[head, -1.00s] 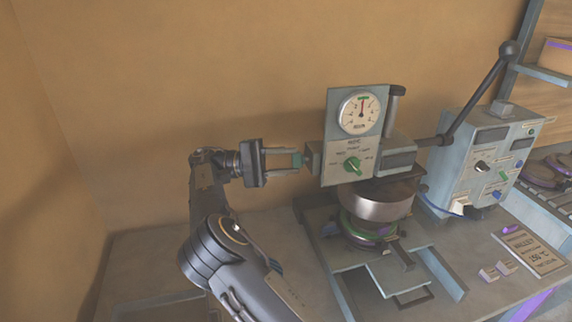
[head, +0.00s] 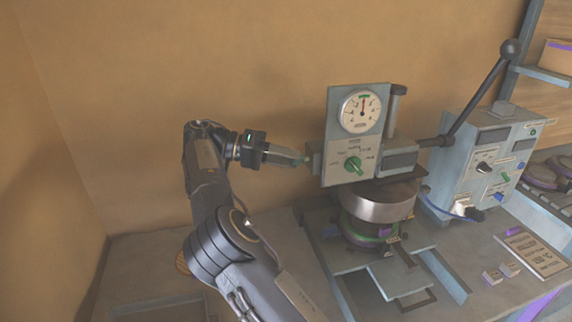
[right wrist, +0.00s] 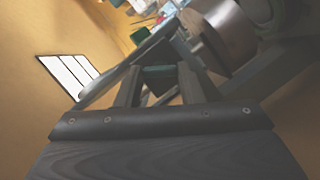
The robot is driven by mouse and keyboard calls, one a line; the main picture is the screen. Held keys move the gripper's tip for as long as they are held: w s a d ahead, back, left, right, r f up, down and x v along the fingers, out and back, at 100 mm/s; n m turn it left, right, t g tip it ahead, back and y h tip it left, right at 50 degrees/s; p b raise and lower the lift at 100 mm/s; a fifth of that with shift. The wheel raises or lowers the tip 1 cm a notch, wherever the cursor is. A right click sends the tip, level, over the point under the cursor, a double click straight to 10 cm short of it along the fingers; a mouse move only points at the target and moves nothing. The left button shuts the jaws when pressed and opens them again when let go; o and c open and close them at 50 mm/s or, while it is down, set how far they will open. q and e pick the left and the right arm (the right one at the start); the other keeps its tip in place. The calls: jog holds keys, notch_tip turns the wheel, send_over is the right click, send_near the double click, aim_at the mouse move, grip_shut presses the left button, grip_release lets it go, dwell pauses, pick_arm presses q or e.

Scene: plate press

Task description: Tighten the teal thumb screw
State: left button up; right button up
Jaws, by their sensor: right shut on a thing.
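The teal thumb screw shows in the right wrist view (right wrist: 158,79) as a dark teal block between the two fingers. It sits at the left side of the press head (head: 345,172). My right gripper (head: 299,157) reaches it from the left and is shut on it, with one finger on each side. In the head view the fingers are seen nearly edge-on and hide most of the screw. My left gripper is not in view.
Below is a metal cylinder (head: 380,203) over a green-ringed stack. A control box (head: 484,150) and long lever (head: 482,90) stand right. The wall behind is bare.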

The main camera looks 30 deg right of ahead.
jog(key=shift+f+m+t+b, duration=0.2)
jog(key=shift+m+t+b, duration=0.3)
jog(key=shift+m+b, duration=0.25)
jog(key=m+t+b, duration=0.1)
jog(key=b, duration=0.1)
jog(key=m+t+b, duration=0.1)
jog(key=m+b, duration=0.2)
jog(key=b, duration=0.1)
jog(key=shift+s+a+t, duration=0.1)
jog(key=shift+s+t, duration=0.15)
jog(key=shift+t, duration=0.15)
jog(key=shift+s+r+m+t+b, duration=0.1)
jog(key=shift+r+m+t+b, duration=0.2)
jog(key=shift+m+t+b, duration=0.85)
jog(key=shift+g+b, duration=0.35)
jog(key=shift+b, duration=0.15)
jog(key=o, duration=1)
jog(key=shift+r, duration=0.1)
